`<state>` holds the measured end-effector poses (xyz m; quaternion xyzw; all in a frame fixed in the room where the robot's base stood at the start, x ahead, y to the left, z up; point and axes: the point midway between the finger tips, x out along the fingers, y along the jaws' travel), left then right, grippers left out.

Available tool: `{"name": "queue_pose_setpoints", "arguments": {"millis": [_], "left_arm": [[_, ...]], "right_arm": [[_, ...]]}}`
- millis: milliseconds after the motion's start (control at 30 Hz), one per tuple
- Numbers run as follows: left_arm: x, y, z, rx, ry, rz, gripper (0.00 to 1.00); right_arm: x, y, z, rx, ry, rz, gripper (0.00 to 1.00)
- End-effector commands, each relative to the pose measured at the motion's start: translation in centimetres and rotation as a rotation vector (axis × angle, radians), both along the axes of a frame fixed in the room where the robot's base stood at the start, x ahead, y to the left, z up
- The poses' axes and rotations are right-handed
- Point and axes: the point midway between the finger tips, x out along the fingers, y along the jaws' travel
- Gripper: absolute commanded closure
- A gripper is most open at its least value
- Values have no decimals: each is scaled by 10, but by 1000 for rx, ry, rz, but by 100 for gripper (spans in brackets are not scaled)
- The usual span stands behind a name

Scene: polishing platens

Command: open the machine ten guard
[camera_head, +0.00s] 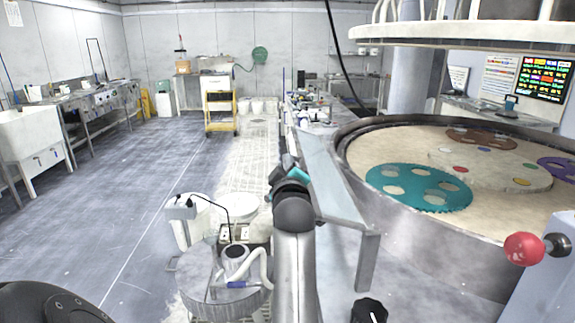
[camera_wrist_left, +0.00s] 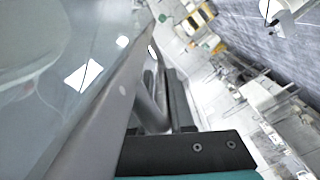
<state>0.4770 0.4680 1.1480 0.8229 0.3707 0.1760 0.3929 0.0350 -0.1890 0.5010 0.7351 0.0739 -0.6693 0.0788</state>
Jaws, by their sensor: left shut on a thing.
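The machine is the large round polisher (camera_head: 400,228) at the right, with a teal toothed disc (camera_head: 450,199) on its pale platen. A grey panel (camera_head: 328,178), apparently part of the guard, runs along its left side. In the left wrist view a glassy panel (camera_wrist_left: 45,125) with a grey edge (camera_wrist_left: 105,112) fills the left, with a dark bar beside it. My left gripper (camera_head: 288,173) is at the left of the grey panel, shut on what seems the guard's handle; my own arm mostly hides the grip. The left wrist view shows its black finger with teal. My right gripper is not in view.
A red ball knob (camera_head: 524,248) stands at the right. A round drum-like stand (camera_head: 220,291) with a hose is close to the left of my arm. A ring-shaped upper part (camera_head: 460,36) hangs above the platen. Open floor (camera_head: 130,215) lies to the left.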

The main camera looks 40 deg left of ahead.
Motion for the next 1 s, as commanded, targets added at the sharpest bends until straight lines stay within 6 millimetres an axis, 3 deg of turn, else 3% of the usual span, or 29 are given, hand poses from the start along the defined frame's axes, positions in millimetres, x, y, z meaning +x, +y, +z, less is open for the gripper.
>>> {"name": "queue_pose_setpoints", "arguments": {"millis": [333, 367, 600, 1000], "left_arm": [[3, -3, 1, -3, -7, -10, 100], [3, -3, 1, -2, -6, -10, 78], [2, -2, 1, -1, -6, -6, 53], [2, -1, 2, 0, -5, -5, 53]], "right_arm": [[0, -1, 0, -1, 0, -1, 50], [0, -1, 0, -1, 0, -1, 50], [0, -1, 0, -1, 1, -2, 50], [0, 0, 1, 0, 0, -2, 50]]}}
